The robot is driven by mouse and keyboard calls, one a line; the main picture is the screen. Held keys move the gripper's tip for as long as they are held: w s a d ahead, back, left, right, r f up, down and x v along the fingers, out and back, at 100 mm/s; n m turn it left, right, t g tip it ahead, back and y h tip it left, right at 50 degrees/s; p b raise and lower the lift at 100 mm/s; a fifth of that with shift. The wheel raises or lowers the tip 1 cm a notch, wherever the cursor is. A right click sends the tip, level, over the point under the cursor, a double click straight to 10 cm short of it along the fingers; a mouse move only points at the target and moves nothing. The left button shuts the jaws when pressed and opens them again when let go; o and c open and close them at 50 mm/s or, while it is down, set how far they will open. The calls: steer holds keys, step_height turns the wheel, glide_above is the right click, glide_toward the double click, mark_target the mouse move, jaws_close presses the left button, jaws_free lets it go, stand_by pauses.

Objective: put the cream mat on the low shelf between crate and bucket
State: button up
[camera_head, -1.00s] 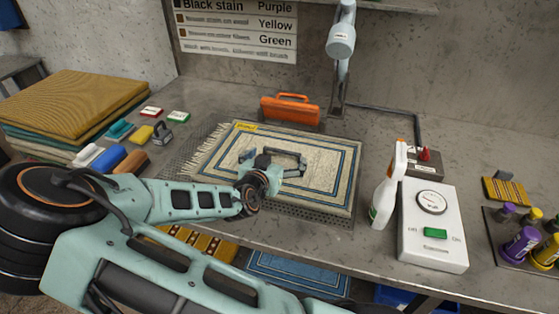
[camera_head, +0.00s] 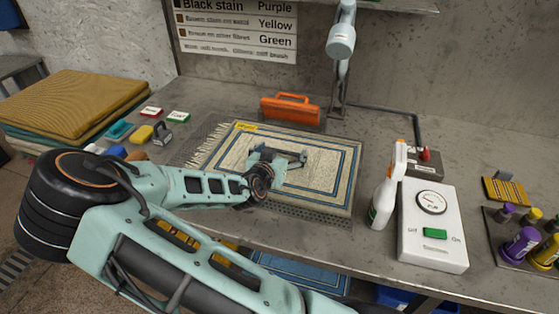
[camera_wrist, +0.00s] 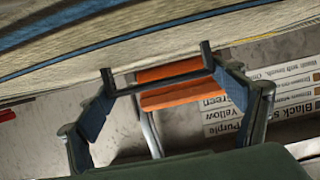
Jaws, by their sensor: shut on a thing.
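The cream mat (camera_head: 330,161) has blue border lines, a fringe on its left and a yellow tag. It lies flat on a dark perforated grate (camera_head: 305,219) on the bench. My gripper (camera_head: 285,156) is over the middle of the mat, its jaws low on the pile. In the wrist view the tips of my gripper (camera_wrist: 155,70) meet the mat (camera_wrist: 60,55). The low shelf, crate and bucket cannot be clearly told; a blue container (camera_head: 402,297) shows partly under the bench.
An orange-handled tool (camera_head: 290,109) stands behind the mat. A spray bottle (camera_head: 386,190) and white control box (camera_head: 433,228) stand at right, purple and yellow bottles (camera_head: 521,243) beyond. Folded mats (camera_head: 75,100) and small brushes lie left. A lamp-like arm (camera_head: 341,42) hangs behind.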

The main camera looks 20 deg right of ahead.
mark_target(282, 151)
steer(key=c, duration=0.4)
steer(key=shift+r, duration=0.1)
steer(key=shift+r, duration=0.1)
steer(key=shift+r, duration=0.55)
step_height(282, 151, up, 2)
steer(key=shift+r, duration=0.2)
steer(key=s+a, duration=0.3)
steer(key=s, duration=0.2)
steer(key=s+a+p, duration=0.1)
steer(key=s+a, duration=0.2)
steer(key=s, duration=0.2)
steer(key=s+a+p, duration=0.1)
steer(key=s+a, duration=0.3)
steer(key=s, duration=0.1)
steer(key=shift+f, duration=0.15)
steer(key=shift+w+d, duration=0.1)
